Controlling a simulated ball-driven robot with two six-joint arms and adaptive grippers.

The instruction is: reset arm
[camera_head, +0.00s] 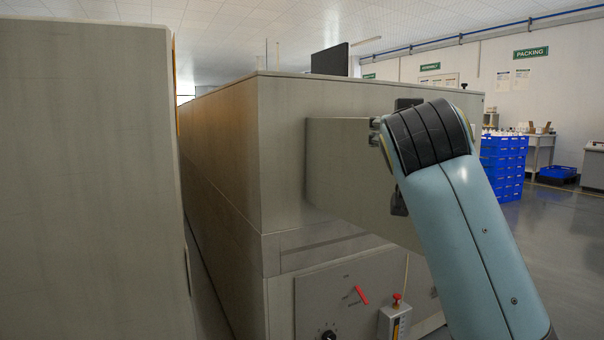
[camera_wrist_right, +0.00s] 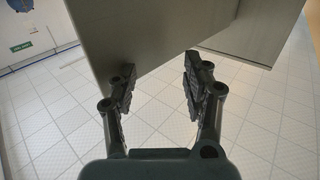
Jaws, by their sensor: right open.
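My right gripper (camera_wrist_right: 160,88) is open in the right wrist view, its two dark fingers apart with nothing between them. A grey cabinet (camera_wrist_right: 165,30) edge lies just past the fingertips; I cannot tell whether they touch it. In the head view my light blue right arm rises from the lower right in front of the big grey cabinet (camera_head: 330,95) and its jutting box-like part (camera_head: 345,165). The arm mostly hides the right gripper there. My left gripper is in neither view.
The cabinet's lower panel (camera_head: 340,285) has a red lever (camera_head: 361,294) and a dark knob (camera_head: 328,335). A small box with a red button (camera_head: 397,299) stands beside it. Another grey cabinet (camera_head: 85,180) fills the left. Blue crates (camera_head: 502,165) stand at right, with open floor nearby.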

